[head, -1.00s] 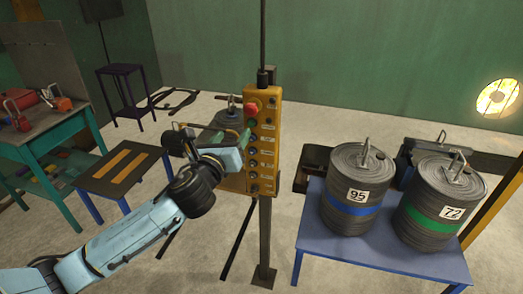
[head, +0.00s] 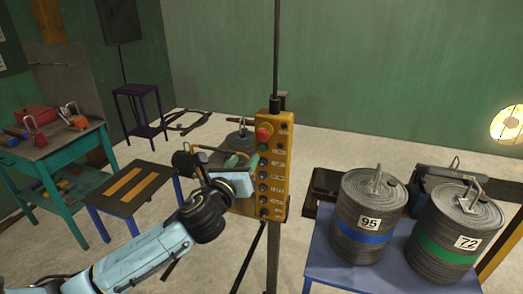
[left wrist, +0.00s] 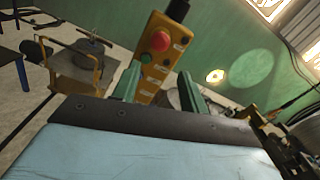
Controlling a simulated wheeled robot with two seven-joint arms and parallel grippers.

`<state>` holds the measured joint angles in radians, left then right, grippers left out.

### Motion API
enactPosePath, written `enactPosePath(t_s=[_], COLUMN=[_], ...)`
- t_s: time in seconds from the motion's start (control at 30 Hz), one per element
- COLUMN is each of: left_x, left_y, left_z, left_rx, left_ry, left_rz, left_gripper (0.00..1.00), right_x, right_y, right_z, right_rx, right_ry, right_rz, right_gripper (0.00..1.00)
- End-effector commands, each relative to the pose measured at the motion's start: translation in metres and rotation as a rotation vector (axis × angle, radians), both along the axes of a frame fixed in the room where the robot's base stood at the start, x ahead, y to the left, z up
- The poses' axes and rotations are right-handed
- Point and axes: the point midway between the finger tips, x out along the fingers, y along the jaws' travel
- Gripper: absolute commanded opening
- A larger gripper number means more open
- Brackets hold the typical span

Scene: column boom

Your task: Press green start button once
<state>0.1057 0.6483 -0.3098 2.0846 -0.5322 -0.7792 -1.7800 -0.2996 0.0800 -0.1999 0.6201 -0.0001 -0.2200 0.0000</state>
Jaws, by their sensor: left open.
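The yellow control box (head: 273,180) stands on a post in the middle of the head view. A red mushroom button (head: 264,134) is at its top, with a column of smaller buttons below. A small greenish button (head: 263,147) sits just under the red one. My left gripper (head: 243,161) is open and empty, just left of the box. In the left wrist view, its two green fingers (left wrist: 158,88) stand apart with the box (left wrist: 155,70) beyond them. The red button (left wrist: 160,41) shows there too. Whether a fingertip touches the box cannot be told. My right gripper is out of view.
A blue table (head: 320,262) at the right holds dark drums marked 95 (head: 368,215) and 72 (head: 455,235). A teal workbench (head: 60,160) with tools and a low blue stand (head: 105,190) are at the left. A lamp (head: 507,124) glows at the far right.

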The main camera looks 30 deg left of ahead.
Motion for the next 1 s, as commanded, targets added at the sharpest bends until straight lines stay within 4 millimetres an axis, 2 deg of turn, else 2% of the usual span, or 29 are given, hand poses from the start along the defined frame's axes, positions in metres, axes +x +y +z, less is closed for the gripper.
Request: enactPosePath(t_s=[0.07, 0.3, 1.0], left_x=[0.0, 0.0, 0.0], left_y=[0.0, 0.0, 0.0], left_z=[0.0, 0.0, 0.0], left_rx=[0.0, 0.0, 0.0], left_ry=[0.0, 0.0, 0.0], left_rz=[0.0, 0.0, 0.0], left_gripper=[0.33, 0.01, 0.0], right_x=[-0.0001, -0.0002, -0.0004], right_y=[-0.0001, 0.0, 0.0], right_z=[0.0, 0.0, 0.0], right_rx=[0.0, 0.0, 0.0], right_ry=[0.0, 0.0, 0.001], right_rz=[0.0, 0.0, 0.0], right_gripper=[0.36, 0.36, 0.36])
